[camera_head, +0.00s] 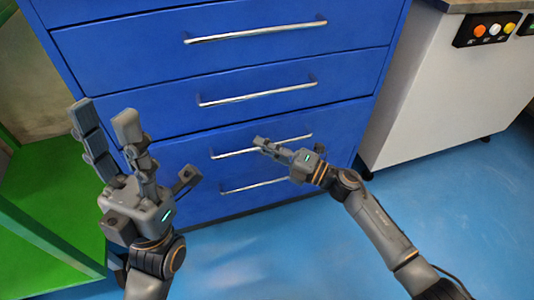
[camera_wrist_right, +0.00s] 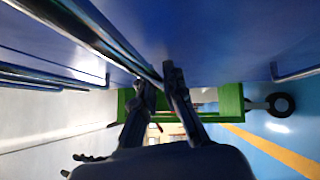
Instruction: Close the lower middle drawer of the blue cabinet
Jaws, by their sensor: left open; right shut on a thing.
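The blue cabinet (camera_head: 118,75) fills the middle of the head view, with a stack of wide drawers, each with a silver bar handle. The lower middle drawer (camera_head: 330,118) is the third one down in view. Its handle (camera_head: 232,153) is partly hidden by my right gripper (camera_head: 262,145), which is shut on it. In the right wrist view, the fingers (camera_wrist_right: 157,82) close around a long bar (camera_wrist_right: 100,35) against a blue front. I see no clear gap at this drawer's edges. My left gripper (camera_head: 104,112) is open and empty, in front of the cabinet's left side.
A green shelf frame (camera_head: 40,190) stands left of the cabinet. A pale machine housing (camera_head: 430,100) with a button panel (camera_head: 490,30) stands on the right. The bottom drawer's handle (camera_head: 250,187) lies just below my right gripper. Blue floor (camera_head: 270,250) in front is clear.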

